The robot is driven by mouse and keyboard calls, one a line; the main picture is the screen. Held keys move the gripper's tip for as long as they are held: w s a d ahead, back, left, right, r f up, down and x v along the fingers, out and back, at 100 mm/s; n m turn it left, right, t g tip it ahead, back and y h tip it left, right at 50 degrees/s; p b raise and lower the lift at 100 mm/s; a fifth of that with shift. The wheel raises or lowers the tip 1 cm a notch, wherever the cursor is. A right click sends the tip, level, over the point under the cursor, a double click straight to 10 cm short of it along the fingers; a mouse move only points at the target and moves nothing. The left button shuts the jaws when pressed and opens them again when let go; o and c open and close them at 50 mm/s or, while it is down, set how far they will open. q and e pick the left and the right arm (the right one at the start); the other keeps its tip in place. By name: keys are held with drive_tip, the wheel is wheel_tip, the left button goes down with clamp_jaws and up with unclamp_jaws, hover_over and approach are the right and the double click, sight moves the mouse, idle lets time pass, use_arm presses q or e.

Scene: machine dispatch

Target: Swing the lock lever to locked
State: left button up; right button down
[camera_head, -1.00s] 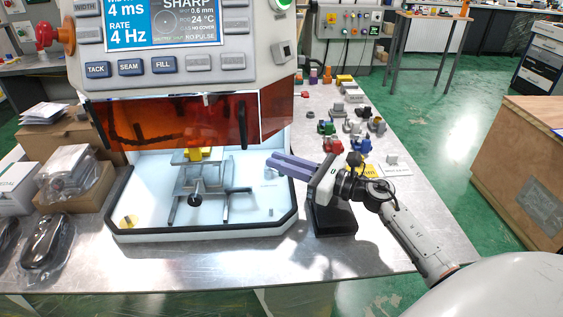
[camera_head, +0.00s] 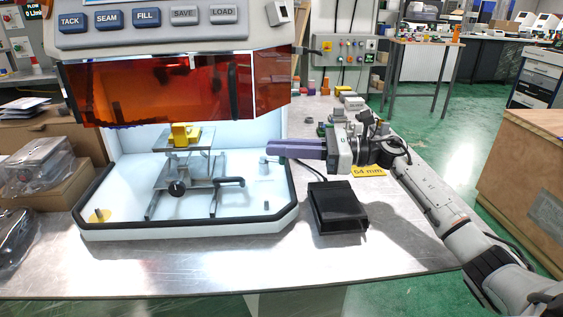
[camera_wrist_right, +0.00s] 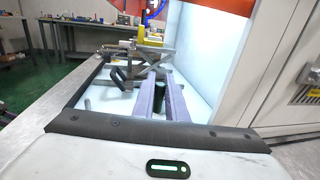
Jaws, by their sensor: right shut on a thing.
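Inside the open welding chamber stands a metal jack (camera_head: 190,172) with a yellow part (camera_head: 183,134) on top. A black-handled lever (camera_head: 230,182) sticks out to its right; it also shows in the right wrist view (camera_wrist_right: 119,76). I cannot tell for sure that it is the lock lever. My right gripper (camera_head: 270,150) reaches in from the right with its purple fingers level, apart from that handle. In the right wrist view the fingers (camera_wrist_right: 162,82) are shut on a dark upright cylinder (camera_wrist_right: 159,103). A small pale post (camera_head: 264,167) stands below the fingertips. My left gripper is out of view.
A black box (camera_head: 338,208) with a cable lies below my right gripper. The orange shield (camera_head: 160,88) hangs above the chamber. The chamber's dark front rim (camera_head: 190,225) borders it. Bagged items (camera_head: 40,172) lie at the left. The front right tabletop is clear.

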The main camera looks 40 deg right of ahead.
idle(0.3)
drive_tip(key=c, duration=1.8)
unclamp_jaws()
drive_tip(key=shift+o, duration=0.2)
drive_tip(key=shift+d, duration=0.1)
drive_tip(key=shift+b+v, duration=0.45)
drive_tip(key=shift+v, duration=4.7)
drive_tip(key=shift+r, duration=0.1)
